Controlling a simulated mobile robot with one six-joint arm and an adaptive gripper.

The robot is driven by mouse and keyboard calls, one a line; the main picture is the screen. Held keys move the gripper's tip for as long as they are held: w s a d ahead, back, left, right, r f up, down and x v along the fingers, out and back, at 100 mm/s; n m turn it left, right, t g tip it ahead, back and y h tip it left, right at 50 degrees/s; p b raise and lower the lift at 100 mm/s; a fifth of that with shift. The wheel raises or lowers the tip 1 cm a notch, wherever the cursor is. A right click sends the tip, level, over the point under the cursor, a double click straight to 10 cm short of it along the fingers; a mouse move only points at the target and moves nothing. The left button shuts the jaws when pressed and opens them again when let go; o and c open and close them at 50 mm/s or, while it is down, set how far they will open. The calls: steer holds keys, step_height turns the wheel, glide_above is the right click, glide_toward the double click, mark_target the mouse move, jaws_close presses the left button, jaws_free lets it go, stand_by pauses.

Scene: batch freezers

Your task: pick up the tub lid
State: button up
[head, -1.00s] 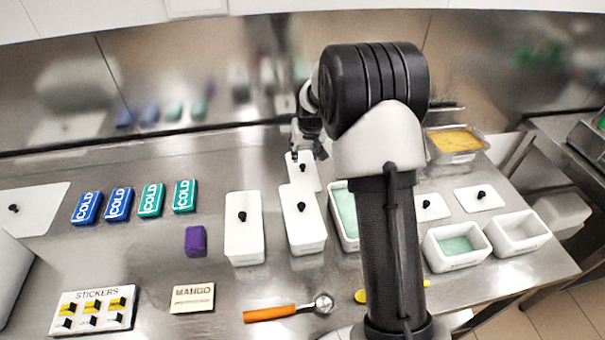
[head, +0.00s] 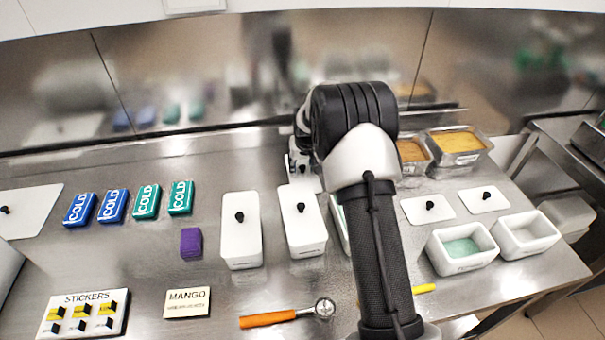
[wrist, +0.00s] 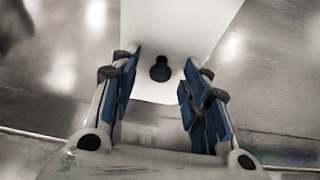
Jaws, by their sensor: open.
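The tub lid, a white rectangular sheet with a black knob, lies on the steel counter behind the closed tubs. In the wrist view the lid (wrist: 180,25) fills the top middle, its knob (wrist: 160,69) between the blue-padded fingers. My gripper (wrist: 160,78) is open, one finger on each side of the knob, with a gap on both sides. I cannot tell the height of the fingertips over the lid. In the head view my gripper (head: 298,162) is over the lid and hides part of it.
Two closed white tubs (head: 241,240) (head: 303,230) stand in front of the lid. My arm hides most of an open tub to their right. Two small lids (head: 427,215) (head: 484,205) lie at right, behind open tubs (head: 461,258) (head: 525,244). Metal pans (head: 456,158) stand at back right.

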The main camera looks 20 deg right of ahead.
steer(key=shift+c, duration=0.3)
jaws_close()
